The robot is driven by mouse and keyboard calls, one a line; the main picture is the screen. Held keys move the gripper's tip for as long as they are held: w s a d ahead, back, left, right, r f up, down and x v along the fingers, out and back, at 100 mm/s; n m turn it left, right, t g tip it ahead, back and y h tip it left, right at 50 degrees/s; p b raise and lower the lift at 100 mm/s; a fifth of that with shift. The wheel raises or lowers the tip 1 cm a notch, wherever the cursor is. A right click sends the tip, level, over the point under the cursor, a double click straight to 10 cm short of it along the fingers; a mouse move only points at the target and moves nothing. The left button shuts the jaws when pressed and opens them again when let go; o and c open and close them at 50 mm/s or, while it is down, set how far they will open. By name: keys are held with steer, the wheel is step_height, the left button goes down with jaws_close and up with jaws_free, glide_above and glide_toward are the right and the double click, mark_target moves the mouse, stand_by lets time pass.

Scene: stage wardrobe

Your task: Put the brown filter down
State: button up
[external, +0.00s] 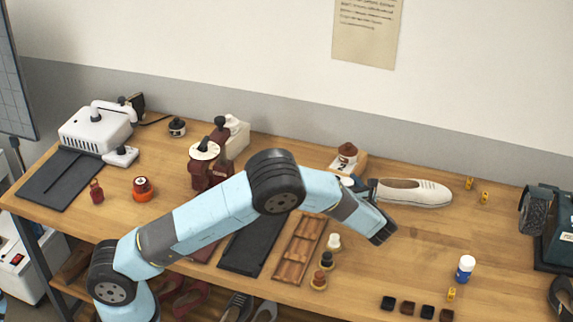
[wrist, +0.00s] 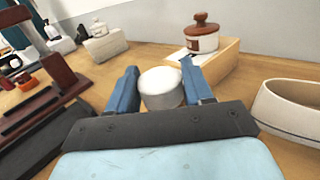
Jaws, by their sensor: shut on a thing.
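My gripper (wrist: 160,78) is shut on a short round cylinder (wrist: 163,88) with a whitish top and grey side. Its two blue fingers touch the cylinder's left and right sides in the wrist view. I see no brown on the held cylinder, so I cannot confirm it as the brown filter. Its underside is hidden, and I cannot tell whether it touches the table. In the external view my arm hides most of the gripper; a bit of blue and white (external: 347,183) shows behind the arm, in front of the wooden box.
A brown-lidded white jar (wrist: 201,36) stands at the wooden box (wrist: 222,62) just ahead. A pale shoe (wrist: 292,108) is close on the right. A wooden compartment tray (external: 299,249) and a dark mat (external: 253,246) lie to the left.

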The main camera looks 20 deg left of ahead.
steer(key=shift+w+d+f, duration=0.15)
steer(key=shift+w+f, duration=0.1)
steer(key=shift+f, duration=1.6)
steer(key=o, duration=1.1)
steer(key=shift+f, duration=0.1)
steer(key=shift+c, duration=0.2)
steer(key=shift+s, duration=0.1)
steer(key=v, duration=1.2)
